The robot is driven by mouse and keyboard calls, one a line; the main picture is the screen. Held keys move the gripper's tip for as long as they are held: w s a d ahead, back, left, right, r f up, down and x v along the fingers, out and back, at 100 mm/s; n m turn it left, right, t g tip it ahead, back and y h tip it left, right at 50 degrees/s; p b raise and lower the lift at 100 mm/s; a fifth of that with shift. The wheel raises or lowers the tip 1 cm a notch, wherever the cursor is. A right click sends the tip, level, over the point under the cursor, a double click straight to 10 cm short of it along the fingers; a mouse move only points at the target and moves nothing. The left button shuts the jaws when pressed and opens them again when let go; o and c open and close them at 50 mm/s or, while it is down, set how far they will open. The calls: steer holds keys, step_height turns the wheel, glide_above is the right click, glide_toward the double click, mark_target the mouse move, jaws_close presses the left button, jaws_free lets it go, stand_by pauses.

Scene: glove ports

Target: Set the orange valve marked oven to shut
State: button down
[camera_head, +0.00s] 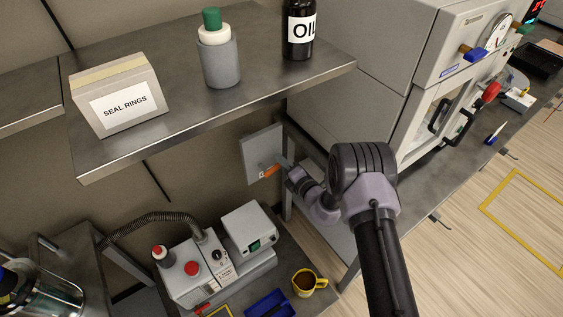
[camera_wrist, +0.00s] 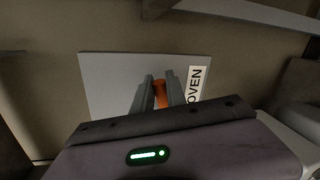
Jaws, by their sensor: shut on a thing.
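The orange valve handle (camera_head: 268,171) is on a grey wall plate (camera_head: 258,147) below the shelf in the head view. In the wrist view the orange handle (camera_wrist: 160,93) shows between the two fingers of my gripper (camera_wrist: 160,92), which is shut on it. A white label reading OVEN (camera_wrist: 195,84) is on the plate, just right of the fingers. My gripper (camera_head: 284,167) reaches the handle from the right in the head view. The fingers hide part of the handle and its base, so I cannot tell its exact setting.
A metal shelf (camera_head: 250,82) above holds a SEAL RINGS box (camera_head: 119,95), a grey container (camera_head: 219,62) and an OIL bottle (camera_head: 299,30). A grey cabinet (camera_head: 370,60) stands to the right. Below are a pump unit (camera_head: 205,270) and a yellow mug (camera_head: 305,284).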

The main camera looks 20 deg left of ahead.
steer(key=shift+f, duration=0.25)
stand_by(0.4)
steer(key=c, duration=1.3)
jaws_free()
steer(key=shift+c, duration=0.2)
steer(key=shift+r, duration=0.1)
steer(key=p+v, duration=0.5)
steer(key=v, duration=1.2)
steer(key=shift+d, duration=0.25)
